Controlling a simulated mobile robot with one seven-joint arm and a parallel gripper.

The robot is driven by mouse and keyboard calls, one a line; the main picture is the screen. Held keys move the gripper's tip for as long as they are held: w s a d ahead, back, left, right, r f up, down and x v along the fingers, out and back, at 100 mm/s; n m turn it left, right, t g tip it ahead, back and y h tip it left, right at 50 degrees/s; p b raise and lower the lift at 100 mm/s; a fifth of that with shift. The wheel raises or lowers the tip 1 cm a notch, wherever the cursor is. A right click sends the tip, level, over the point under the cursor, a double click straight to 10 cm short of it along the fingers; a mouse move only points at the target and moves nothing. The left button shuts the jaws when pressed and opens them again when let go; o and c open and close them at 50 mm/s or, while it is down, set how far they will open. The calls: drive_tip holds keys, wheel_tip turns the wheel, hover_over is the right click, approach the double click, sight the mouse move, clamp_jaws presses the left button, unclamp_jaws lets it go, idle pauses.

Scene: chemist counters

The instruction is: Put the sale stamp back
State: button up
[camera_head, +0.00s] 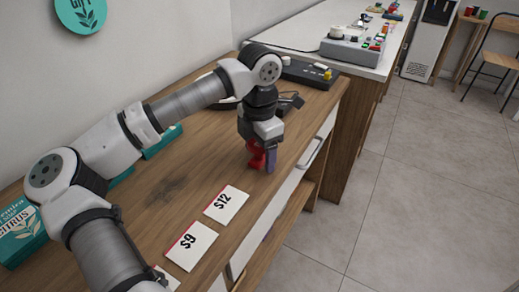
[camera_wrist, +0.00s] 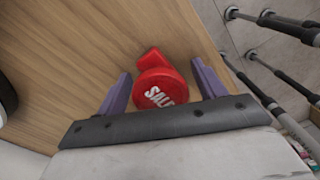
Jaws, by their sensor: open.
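The red sale stamp (camera_head: 254,157) stands on the wooden counter (camera_head: 215,172) under my gripper (camera_head: 262,163). In the wrist view the stamp (camera_wrist: 158,90) shows a round red top with "SALE" in white and a red part sticking out beyond it. My gripper (camera_wrist: 161,72) is open, with one purple finger on each side of the stamp. A gap shows between the stamp and each finger, so it is not gripped. The stamp's underside is hidden.
A black device (camera_head: 307,74) sits at the counter's far end. A teal CITRUS box (camera_head: 20,232) stands at the left. A dark smudge marks the wood.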

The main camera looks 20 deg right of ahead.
drive_tip(key=shift+r, duration=0.1)
wheel_tip(320, 180, up, 12)
idle(0.5)
